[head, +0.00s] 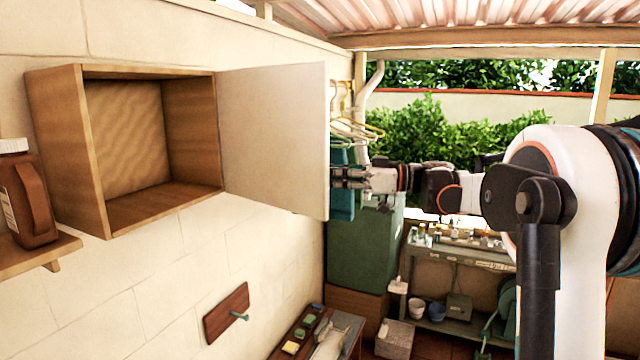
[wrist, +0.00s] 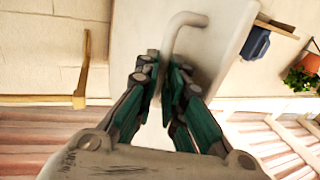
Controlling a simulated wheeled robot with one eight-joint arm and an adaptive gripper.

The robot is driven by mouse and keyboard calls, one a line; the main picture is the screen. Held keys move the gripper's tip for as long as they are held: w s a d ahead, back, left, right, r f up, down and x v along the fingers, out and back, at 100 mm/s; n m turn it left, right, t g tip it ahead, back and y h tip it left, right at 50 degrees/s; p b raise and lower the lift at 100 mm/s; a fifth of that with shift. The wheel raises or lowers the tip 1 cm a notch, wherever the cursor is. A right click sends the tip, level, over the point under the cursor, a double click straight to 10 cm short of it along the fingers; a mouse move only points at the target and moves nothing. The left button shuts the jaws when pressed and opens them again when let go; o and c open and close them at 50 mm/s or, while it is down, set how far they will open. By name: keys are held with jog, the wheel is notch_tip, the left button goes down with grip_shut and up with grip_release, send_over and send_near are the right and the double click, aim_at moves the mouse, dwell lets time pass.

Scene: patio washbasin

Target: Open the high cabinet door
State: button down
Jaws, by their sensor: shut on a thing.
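The high cabinet (head: 90,150) is a wooden box on the wall at the upper left, and its inside shows empty. Its pale door (head: 272,135) is hinged on the box's right side and stands swung wide open. My gripper (head: 336,178) is at the door's far edge, partly hidden by it. In the wrist view, my gripper (wrist: 168,72) is shut on the curved pale door handle (wrist: 186,20), with a green-padded finger on each side. The door's face (wrist: 135,30) fills the area behind the handle. The handle is hidden in the head view.
A brown jug (head: 28,200) stands on a small wall shelf (head: 40,250) left of the cabinet. Hangers (head: 358,130) and a green cabinet (head: 360,250) are behind my gripper. A bench (head: 460,250) with bottles stands at the back right.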

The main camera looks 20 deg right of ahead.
jog(key=shift+w+d+r, duration=0.15)
jog(key=shift+w+d, duration=0.75)
jog(key=shift+w, duration=0.15)
jog(key=c, duration=1.7)
grip_release()
jog(key=shift+a, duration=0.25)
jog(key=v, duration=1.2)
